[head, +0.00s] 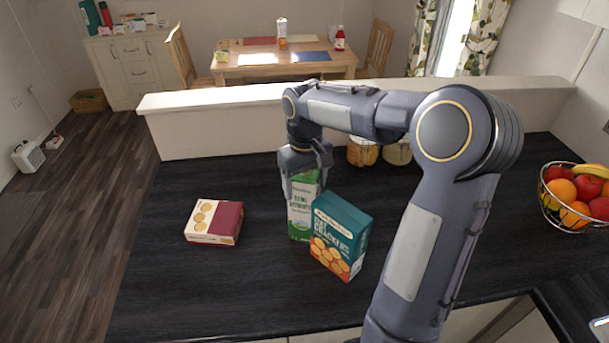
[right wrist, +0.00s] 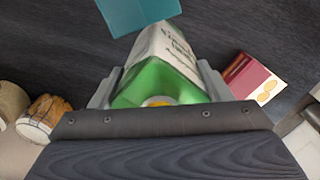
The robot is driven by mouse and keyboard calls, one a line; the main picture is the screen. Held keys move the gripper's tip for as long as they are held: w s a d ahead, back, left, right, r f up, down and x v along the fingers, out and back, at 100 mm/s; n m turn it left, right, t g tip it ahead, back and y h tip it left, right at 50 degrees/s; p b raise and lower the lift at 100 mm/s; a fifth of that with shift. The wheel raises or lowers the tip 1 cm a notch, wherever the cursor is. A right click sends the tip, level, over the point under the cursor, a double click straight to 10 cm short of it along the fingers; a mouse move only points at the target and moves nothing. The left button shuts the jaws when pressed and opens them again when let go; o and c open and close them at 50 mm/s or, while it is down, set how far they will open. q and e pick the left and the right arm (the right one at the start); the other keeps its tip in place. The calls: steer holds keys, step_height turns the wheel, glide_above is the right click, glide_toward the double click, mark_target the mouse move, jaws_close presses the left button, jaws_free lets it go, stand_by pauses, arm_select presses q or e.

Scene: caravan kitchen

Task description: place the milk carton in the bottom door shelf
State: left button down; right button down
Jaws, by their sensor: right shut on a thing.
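The milk carton (head: 301,216) is white and green and stands upright on the dark counter (head: 170,280). My right gripper (head: 306,178) comes down from above and is shut on the carton's green top. The carton also shows in the right wrist view (right wrist: 160,80), its green top between the two fingers. The left gripper is not in view. No fridge or door shelf shows in either view.
A teal cracker box (head: 340,236) stands right in front of the carton, partly covering it. A red and cream box (head: 215,222) lies to the left. Jars (head: 362,152) stand behind, and a wire fruit bowl (head: 575,200) is at the right.

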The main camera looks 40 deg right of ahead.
steer(key=shift+r, duration=0.1)
steer(key=shift+c, duration=0.9)
jaws_free()
step_height(320, 180, up, 12)
